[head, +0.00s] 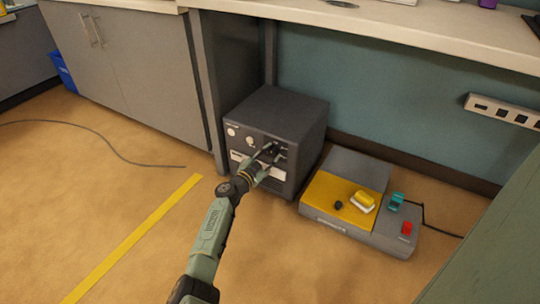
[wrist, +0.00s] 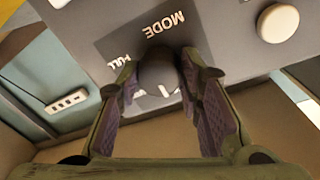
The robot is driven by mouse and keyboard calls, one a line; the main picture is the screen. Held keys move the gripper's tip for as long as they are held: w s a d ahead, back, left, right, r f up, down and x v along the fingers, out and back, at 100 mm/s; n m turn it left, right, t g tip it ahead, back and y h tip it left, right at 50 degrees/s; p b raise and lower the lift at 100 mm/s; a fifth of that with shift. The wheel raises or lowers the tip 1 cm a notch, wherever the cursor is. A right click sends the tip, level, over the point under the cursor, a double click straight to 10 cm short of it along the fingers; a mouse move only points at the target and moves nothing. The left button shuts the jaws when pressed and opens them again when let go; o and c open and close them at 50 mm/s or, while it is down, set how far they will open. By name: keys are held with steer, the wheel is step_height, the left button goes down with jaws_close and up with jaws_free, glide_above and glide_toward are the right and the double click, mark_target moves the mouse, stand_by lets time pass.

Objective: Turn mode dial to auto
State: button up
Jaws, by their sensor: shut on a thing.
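The mode dial (wrist: 158,72) is a dark round knob with a white pointer mark on the front of a dark grey box unit (head: 285,107). In the wrist view, upside-down lettering reads "MODE" beside it and "FULL" at its left. The pointer mark faces the bottom of the wrist picture. My gripper (wrist: 160,85) has one finger on each side of the dial and is shut on it. In the head view my gripper (head: 270,157) is at the unit's front panel and largely covers the dial. I see no readable "auto" label; part of the panel is hidden by the fingers.
A round white knob (wrist: 278,23) sits on the same panel, to the right in the wrist view. A low grey machine with a yellow top (head: 325,192) stands on the floor right of the unit. A desk (head: 400,25) overhangs behind. A cable (head: 105,141) lies on open floor at left.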

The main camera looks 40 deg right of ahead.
steer(key=shift+m, duration=0.3)
steer(key=m+p, duration=0.1)
steer(key=m, duration=0.4)
steer(key=shift+r, duration=0.1)
steer(key=m+y+p, duration=0.1)
steer(key=m, duration=0.4)
steer(key=shift+m, duration=0.4)
stand_by(0.4)
steer(key=o, duration=1.2)
